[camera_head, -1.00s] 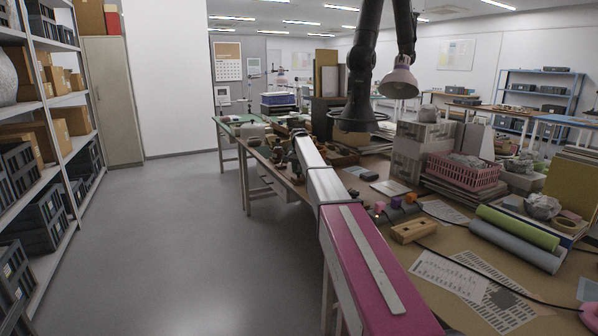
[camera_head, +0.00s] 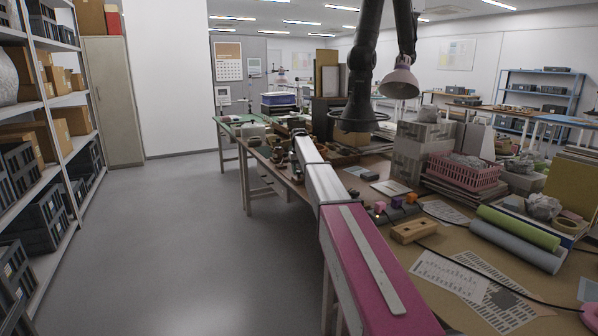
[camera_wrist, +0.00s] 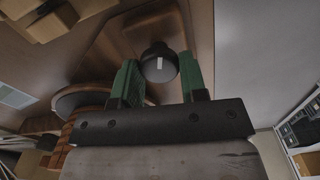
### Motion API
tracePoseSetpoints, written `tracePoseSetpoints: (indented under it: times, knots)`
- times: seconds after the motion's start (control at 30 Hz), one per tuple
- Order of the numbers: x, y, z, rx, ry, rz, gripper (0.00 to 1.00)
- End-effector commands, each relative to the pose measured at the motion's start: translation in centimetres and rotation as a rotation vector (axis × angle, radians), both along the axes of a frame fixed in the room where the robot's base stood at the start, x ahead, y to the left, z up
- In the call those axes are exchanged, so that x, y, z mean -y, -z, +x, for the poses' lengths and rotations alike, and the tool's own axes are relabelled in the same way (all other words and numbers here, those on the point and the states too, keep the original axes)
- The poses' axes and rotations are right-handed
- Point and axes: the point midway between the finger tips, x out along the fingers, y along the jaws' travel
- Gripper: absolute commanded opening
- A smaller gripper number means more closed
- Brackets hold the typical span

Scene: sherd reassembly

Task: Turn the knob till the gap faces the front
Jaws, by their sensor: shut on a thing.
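In the wrist view a dark round knob (camera_wrist: 159,68) with a short white mark on its face sits between the two green fingers of my gripper (camera_wrist: 158,80). The fingers are shut on it, one on each side. The knob stands in front of a brown wooden part with rounded edges (camera_wrist: 115,42). To the left is a round, dark-rimmed disc (camera_wrist: 72,97) with reddish-brown blocky pieces below it, partly hidden by my gripper. I cannot make out the gap. In the head view my arm reaches along the table's left side and hides the knob.
The long table (camera_head: 455,237) is crowded: a pink basket (camera_head: 466,173), a wooden block with holes (camera_head: 414,231), green and grey rolls (camera_head: 517,238) and printed sheets. Open grey floor (camera_head: 190,240) lies left, with shelves beyond.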

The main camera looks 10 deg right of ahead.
Motion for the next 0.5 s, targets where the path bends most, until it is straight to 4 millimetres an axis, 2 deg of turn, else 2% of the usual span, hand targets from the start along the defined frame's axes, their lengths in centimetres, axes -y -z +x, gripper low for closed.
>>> tracePoseSetpoints:
  times: [0.2, 0.5]
  knots:
    - [-0.06, -0.06, 0.00, 0.001, -0.167, 0.000, 0.16]
    - [-0.10, -0.07, -0.02, 0.001, -0.313, 0.000, 0.16]
